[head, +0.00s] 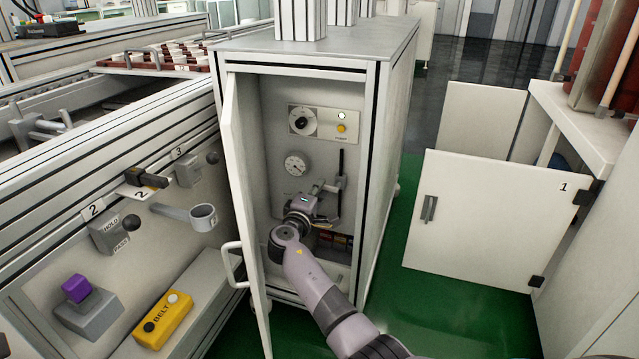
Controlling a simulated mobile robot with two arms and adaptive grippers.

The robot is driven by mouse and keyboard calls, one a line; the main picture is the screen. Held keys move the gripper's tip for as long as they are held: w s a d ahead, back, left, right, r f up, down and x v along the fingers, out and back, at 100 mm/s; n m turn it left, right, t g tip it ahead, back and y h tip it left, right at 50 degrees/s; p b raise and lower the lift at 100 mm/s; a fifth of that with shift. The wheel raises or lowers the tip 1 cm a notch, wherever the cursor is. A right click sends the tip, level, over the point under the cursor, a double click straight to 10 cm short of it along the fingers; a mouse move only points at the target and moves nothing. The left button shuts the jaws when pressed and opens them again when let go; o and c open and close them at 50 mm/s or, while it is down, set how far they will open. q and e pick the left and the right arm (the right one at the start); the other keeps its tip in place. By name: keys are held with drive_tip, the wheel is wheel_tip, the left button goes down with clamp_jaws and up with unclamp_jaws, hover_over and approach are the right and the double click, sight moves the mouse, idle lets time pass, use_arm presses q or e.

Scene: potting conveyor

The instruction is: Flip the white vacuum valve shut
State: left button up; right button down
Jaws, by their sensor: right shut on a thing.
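My right gripper (326,188) reaches into the open cabinet (270,140) from below. Its fingers are shut on a small pale part, which I take to be the handle of the white vacuum valve (340,182), by the inner right wall. A thin dark vertical rod or pipe (341,160) rises just above it. The fingers and wrist cover most of the valve, so its exact angle cannot be told. A round white gauge (297,164) is on the back panel, up and left of the gripper. My left gripper is not in view.
The cabinet door (240,170) stands open at the left. A panel with a black knob and lamps (317,122) sits above the gauge. The conveyor side at left carries a yellow belt box (163,320) and a purple-topped switch (77,289).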

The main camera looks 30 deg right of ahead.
drive_tip(key=shift+f+n, duration=0.1)
drive_tip(key=shift+n, duration=0.4)
drive_tip(key=c, duration=1.6)
unclamp_jaws()
drive_tip(key=shift+f, duration=0.1)
wheel_tip(320, 180, up, 10)
